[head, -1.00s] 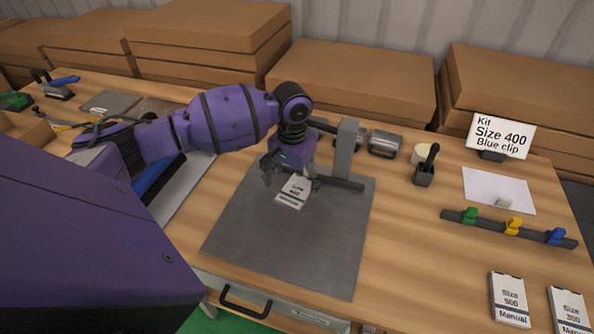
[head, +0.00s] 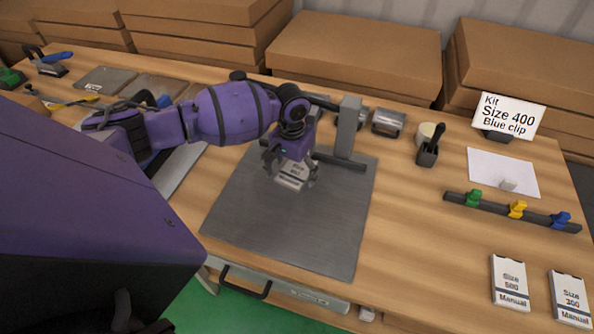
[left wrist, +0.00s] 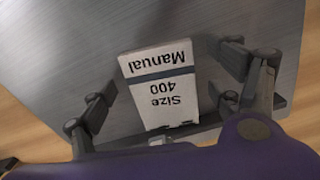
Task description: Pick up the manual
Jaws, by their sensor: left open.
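The Size 400 manual (head: 290,178) is a small white booklet with a dark stripe on the grey mat (head: 290,225). In the left wrist view the manual (left wrist: 160,85) shows its label upside down. My left gripper (head: 289,180) is over it, pointing down and open, with the manual between its fingers. In the left wrist view the gripper (left wrist: 160,112) has one finger on each side of the manual, with gaps between. The head view hides part of the manual behind the gripper. My right gripper is not in view.
Size 500 (head: 510,283) and Size 300 (head: 570,298) manuals lie at the front right. A rail (head: 510,212) holds green, yellow and blue clips. A grey post (head: 347,127) stands close behind my gripper. A kit sign (head: 508,116) stands at the back right.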

